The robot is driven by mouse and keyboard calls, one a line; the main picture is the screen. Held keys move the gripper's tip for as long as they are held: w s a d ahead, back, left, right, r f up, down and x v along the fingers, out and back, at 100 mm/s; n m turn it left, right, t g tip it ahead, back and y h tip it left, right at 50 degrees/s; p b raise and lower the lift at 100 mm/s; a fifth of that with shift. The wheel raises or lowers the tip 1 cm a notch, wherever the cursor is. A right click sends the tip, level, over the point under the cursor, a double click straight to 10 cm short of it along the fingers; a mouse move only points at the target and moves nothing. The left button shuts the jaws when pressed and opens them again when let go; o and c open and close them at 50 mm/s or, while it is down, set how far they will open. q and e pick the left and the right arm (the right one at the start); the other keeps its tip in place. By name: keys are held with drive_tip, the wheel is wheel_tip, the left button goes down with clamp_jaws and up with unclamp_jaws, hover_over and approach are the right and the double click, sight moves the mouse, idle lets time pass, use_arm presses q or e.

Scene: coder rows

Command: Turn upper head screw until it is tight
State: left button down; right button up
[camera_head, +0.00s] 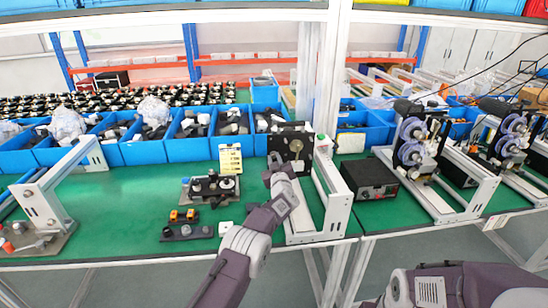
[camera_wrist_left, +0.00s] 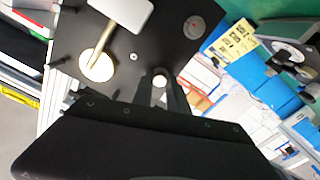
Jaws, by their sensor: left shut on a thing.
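The black plate (camera_head: 290,138) of the coder device stands upright on a white metal frame (camera_head: 334,200), with a pale metal disc (camera_head: 296,146) on its face. My left gripper (camera_head: 275,160) is at the left part of this plate. In the left wrist view, the two dark fingers of the gripper (camera_wrist_left: 159,84) are close together on a small pale round screw head (camera_wrist_left: 158,81) in front of the plate (camera_wrist_left: 140,42). A pale disc with a rod (camera_wrist_left: 97,66), a grey disc (camera_wrist_left: 194,27) and a small screw (camera_wrist_left: 134,57) also show there. The right gripper is out of view.
A small black fixture (camera_head: 211,187) and a dark block with orange parts (camera_head: 186,226) lie on the green table (camera_head: 120,205) to the left. A black box (camera_head: 369,179) is to the right. Blue bins (camera_head: 144,150) line the back. A yellow label (camera_head: 230,158) stands near the plate.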

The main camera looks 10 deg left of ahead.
use_arm(q)
drive_tip(key=shift+r+m+p, duration=0.35)
drive_tip(key=shift+m+p, duration=0.2)
drive_tip(key=shift+m, duration=0.25)
drive_tip(key=shift+f+m+p, duration=0.1)
drive_tip(key=shift+m+p, duration=0.2)
drive_tip(key=shift+m, duration=0.8)
drive_tip(key=m, duration=0.5)
drive_tip(key=shift+f, duration=0.2)
drive_tip(key=c, duration=1.4)
unclamp_jaws()
drive_tip(key=shift+c, duration=0.2)
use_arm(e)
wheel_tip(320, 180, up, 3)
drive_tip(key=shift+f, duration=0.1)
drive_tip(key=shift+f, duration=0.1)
